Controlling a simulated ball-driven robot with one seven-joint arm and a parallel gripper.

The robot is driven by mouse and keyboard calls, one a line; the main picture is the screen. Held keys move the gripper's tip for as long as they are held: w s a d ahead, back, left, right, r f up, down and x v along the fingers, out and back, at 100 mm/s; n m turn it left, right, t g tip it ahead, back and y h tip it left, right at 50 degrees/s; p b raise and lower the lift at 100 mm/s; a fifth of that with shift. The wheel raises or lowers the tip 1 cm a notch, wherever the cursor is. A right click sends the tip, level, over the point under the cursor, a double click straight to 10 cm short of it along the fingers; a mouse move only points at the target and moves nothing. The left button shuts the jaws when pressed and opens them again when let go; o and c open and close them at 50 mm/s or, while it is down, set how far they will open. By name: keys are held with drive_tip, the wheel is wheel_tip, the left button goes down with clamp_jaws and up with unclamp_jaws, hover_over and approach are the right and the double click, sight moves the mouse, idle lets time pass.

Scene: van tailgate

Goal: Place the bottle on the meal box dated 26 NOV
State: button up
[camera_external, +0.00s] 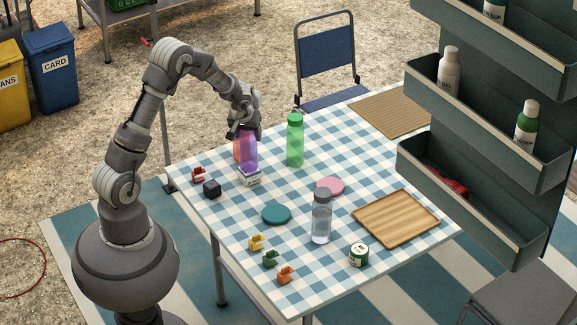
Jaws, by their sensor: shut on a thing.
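My gripper (244,131) is shut on the top of a purple see-through bottle (249,154), which is upright at the far left of the checked table. A small white box with dark print (250,177) is directly below the bottle in the picture. I cannot tell whether the bottle's base touches it. The print is too small to read, so I cannot confirm a 26 NOV date. A reddish see-through object (237,149) shows partly behind the purple bottle.
A green bottle (295,141) stands right of my gripper. A clear bottle (321,220), teal disc (277,213), pink disc (330,186), labelled tin (359,256) and wooden tray (396,218) lie nearer. A black cube (212,188) and red clip (198,174) are at left. Shelves (470,185) overhang the right.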

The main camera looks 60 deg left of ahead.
drive_tip(key=shift+f, duration=0.3)
drive_tip(key=o, duration=1.4)
drive_tip(key=shift+c, duration=0.2)
